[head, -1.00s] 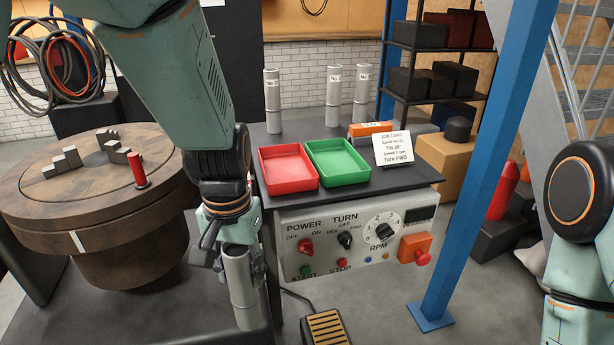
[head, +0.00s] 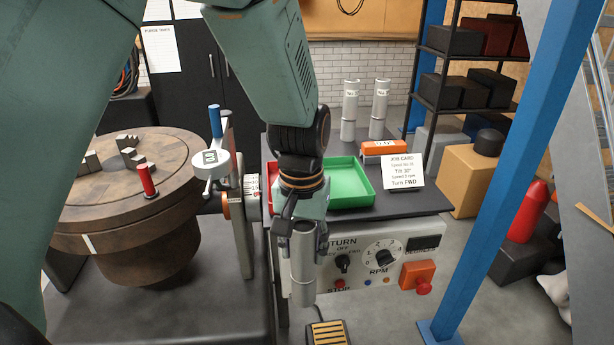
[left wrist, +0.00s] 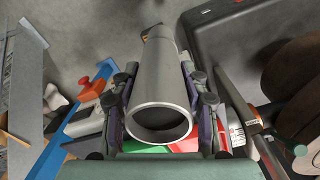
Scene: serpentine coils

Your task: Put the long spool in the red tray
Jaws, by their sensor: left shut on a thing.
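My left gripper (head: 303,232) is shut on a grey metal spool (head: 303,268), a hollow tube, and holds it upright in front of the bench's control panel. In the left wrist view the spool (left wrist: 160,75) lies between the two fingers, its round open end facing the camera. The red tray (head: 272,192) is on the bench behind my left gripper, mostly hidden by my arm; a bit of red shows below the spool in the left wrist view. Two more grey spools (head: 350,112) stand at the back of the bench. My right gripper is out of view.
A green tray (head: 350,185) sits right of the red one. A job card (head: 402,172) and an orange-topped box (head: 385,150) stand beyond it. A round wooden table (head: 110,185) and a gauge with a blue handle (head: 212,160) are at the left. A blue post (head: 500,150) rises at the right.

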